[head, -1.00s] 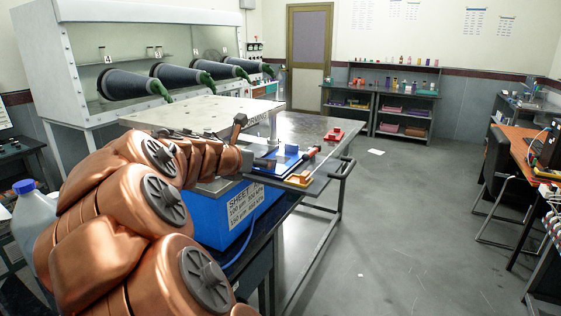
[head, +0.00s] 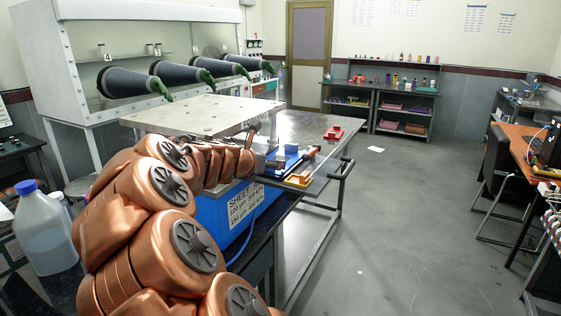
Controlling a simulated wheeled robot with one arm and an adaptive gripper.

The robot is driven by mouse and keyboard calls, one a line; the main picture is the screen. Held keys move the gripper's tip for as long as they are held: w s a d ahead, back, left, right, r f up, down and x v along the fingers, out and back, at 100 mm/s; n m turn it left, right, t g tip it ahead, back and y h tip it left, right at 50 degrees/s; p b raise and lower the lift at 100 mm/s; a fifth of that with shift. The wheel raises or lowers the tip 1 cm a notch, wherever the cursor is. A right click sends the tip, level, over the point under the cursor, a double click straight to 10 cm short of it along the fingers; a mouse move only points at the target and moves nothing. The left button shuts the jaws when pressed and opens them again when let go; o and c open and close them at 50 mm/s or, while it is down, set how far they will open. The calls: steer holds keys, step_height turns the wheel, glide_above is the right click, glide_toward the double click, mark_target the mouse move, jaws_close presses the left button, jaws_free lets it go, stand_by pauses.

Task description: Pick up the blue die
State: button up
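The blue die (head: 291,153) is a low, flat blue piece on the dark-topped bench, just right of the end of my arm. My gripper (head: 265,148) is small in the head view, close beside the blue die's left side and partly over it. Part of the die is hidden by the gripper. I cannot tell whether they touch, or whether the fingers are open or shut.
A red die (head: 334,133) lies farther back and a yellow one (head: 298,181) at the near edge. A blue labelled machine (head: 222,212) with a pale plate (head: 195,112) on top stands left. A jug (head: 44,232) stands at lower left.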

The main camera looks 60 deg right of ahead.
jaws_close()
stand_by(0.4)
steer(key=shift+r, duration=0.15)
